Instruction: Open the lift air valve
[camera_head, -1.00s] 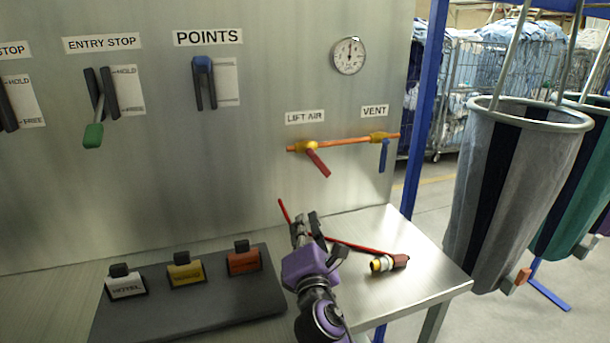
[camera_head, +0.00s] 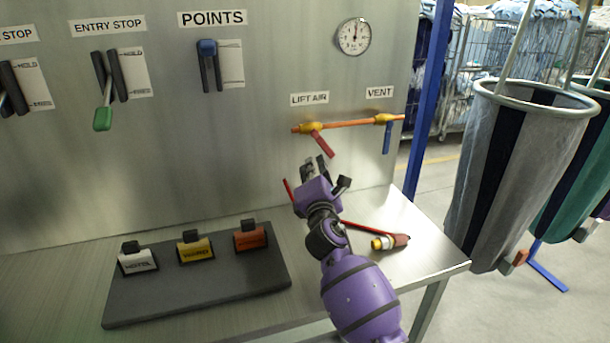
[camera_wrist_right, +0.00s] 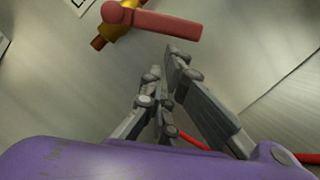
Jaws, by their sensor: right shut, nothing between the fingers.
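The lift air valve is a yellow body (camera_head: 312,128) on the orange pipe under the LIFT AIR label (camera_head: 309,98). Its red handle (camera_head: 323,145) slants down to the right, across the pipe line. My right gripper (camera_head: 311,166) is just below the red handle, apart from it, shut and empty. In the right wrist view the red handle (camera_wrist_right: 165,24) lies beyond my right gripper's fingertips (camera_wrist_right: 163,62), with a gap between. My left gripper is not in view.
The VENT valve's blue handle (camera_head: 387,137) hangs down to the right on the same pipe. A gauge (camera_head: 354,37) is above. A red hose with a nozzle (camera_head: 390,242) lies on the metal bench (camera_head: 420,255). A dark board (camera_head: 205,295) holds several tags.

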